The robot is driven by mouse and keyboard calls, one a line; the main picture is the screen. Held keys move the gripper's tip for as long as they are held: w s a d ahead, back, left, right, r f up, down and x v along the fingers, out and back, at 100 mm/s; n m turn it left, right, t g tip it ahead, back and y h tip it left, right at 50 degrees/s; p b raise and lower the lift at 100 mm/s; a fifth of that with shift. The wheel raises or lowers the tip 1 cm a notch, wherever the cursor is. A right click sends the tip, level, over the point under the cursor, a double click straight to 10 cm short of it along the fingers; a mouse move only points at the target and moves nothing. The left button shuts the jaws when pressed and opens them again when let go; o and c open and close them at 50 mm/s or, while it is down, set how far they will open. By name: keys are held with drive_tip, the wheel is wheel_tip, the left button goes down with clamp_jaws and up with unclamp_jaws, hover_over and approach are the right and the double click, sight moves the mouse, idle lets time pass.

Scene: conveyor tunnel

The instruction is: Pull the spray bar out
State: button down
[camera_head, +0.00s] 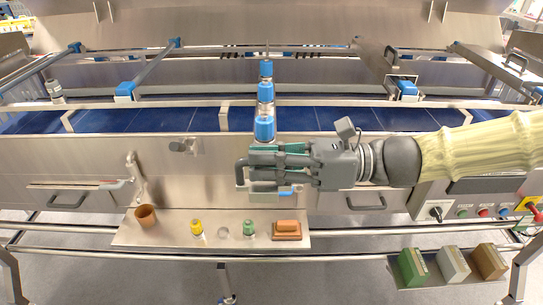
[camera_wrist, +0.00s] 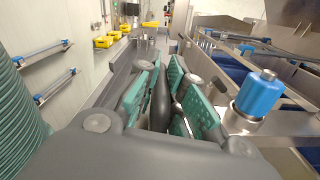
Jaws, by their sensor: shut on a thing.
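The spray bar shows in the head view as a line of blue collars (camera_head: 265,95) on a metal pipe, running from the tunnel to its front edge at the middle. A blue collar (camera_wrist: 259,93) on a metal fitting stands right of my fingers in the wrist view. My gripper (camera_head: 262,166) reaches in from the right, in front of the nearest collar. It is shut on a dark handle (camera_head: 240,174), whose grey grip (camera_wrist: 162,95) lies between the green finger pads in the wrist view. My fingers hide how the handle joins the bar.
Below my gripper, a steel shelf (camera_head: 165,237) holds a brown cup (camera_head: 146,215), a yellow-capped bottle (camera_head: 197,227), a green-capped bottle (camera_head: 249,228) and an orange-brown brush (camera_head: 287,230). A front rail (camera_head: 350,258) and a control panel (camera_head: 478,207) stand nearby.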

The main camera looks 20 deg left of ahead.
drive_tip(key=shift+s, duration=0.15)
drive_tip(key=c, duration=1.6)
unclamp_jaws()
drive_tip(key=shift+o, duration=0.7)
drive_tip(key=shift+d, duration=0.15)
drive_tip(key=v, duration=1.2)
